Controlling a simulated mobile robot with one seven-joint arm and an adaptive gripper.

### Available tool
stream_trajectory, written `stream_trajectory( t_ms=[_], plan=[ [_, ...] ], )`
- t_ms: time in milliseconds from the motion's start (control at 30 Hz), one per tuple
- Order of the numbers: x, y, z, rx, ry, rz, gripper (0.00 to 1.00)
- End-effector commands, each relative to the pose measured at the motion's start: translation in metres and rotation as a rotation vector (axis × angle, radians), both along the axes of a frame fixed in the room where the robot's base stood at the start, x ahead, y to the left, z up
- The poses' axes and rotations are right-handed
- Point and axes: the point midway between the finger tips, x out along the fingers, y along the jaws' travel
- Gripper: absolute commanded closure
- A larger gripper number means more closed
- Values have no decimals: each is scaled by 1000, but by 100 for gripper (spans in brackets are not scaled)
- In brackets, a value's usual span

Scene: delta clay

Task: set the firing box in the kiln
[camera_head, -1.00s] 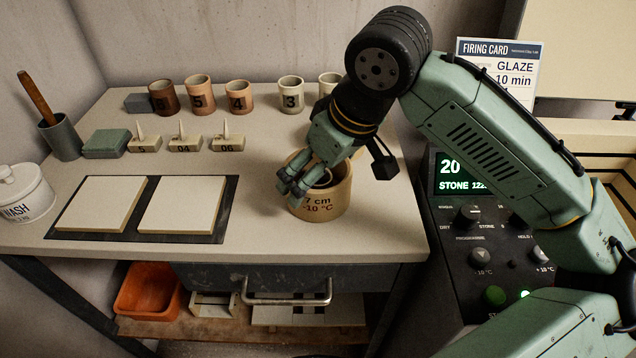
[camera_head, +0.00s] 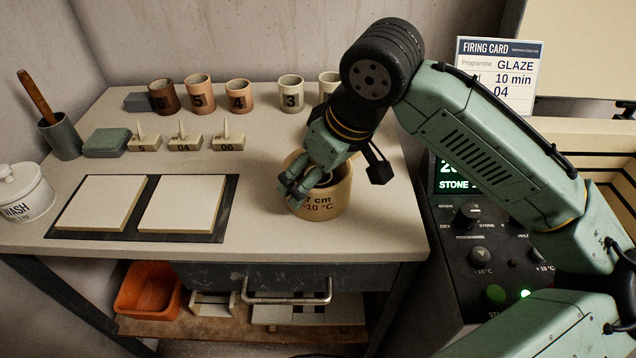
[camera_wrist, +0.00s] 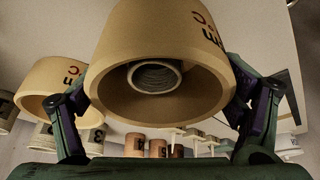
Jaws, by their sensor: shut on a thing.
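The firing box, a tan round pot marked "7 cm -10 °C" (camera_head: 322,208), stands upright near the front right of the worktop. My gripper (camera_head: 308,183) reaches down to it from the upper right, with its fingers at the box. In the wrist view the box (camera_wrist: 150,28) fills the middle, its round mouth facing the camera, a small grey ring-like cup inside. My gripper's fingers (camera_wrist: 168,112) are shut on the box, one on each side. The kiln's dark control panel (camera_head: 466,215) is at the right, partly hidden by my arm.
A second tan pot (camera_wrist: 38,98) is close by on the left in the wrist view. Numbered cups (camera_head: 238,97) line the back, with small cone stands (camera_head: 186,143) before them. Two pale slabs (camera_head: 104,203) lie at the left. A firing card (camera_head: 505,48) stands behind my arm.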

Motion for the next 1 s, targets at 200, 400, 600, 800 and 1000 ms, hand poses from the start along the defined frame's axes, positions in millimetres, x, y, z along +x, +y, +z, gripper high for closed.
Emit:
stream_trajectory(
  t_ms=[200,400,600,800,1000],
  plan=[
    [0,0,1,-1,-2,-1,55],
    [0,0,2,1,-2,0,55],
    [1,0,13,0,-3,-1,55],
    [0,1,30,0,-2,1,55],
    [-13,-3,36,1,-2,2,55]
  ],
)
